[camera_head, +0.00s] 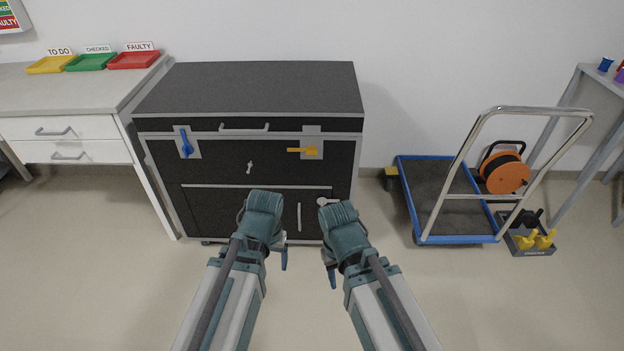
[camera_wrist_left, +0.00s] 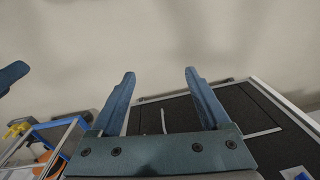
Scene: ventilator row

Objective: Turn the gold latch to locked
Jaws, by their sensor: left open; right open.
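The gold latch (camera_head: 303,151) is on a grey plate at the upper right of the dark cabinet's front (camera_head: 220,170). Its lever lies level and points left. My left gripper (camera_head: 282,252) is low in front of the cabinet, below and apart from the latch. In the left wrist view its two fingers (camera_wrist_left: 160,88) are spread with nothing between them. My right gripper (camera_head: 329,270) is beside it to the right, also below the latch; its jaws are small and partly hidden in the head view. The gold latch does not show clearly in the left wrist view.
The cabinet also has a blue latch (camera_head: 186,144) pointing up, a small silver latch (camera_head: 250,167) and a pale lever (camera_head: 327,201). A drawer table (camera_head: 60,105) with trays stands left. A blue trolley (camera_head: 420,190) and an orange reel (camera_head: 505,172) stand right.

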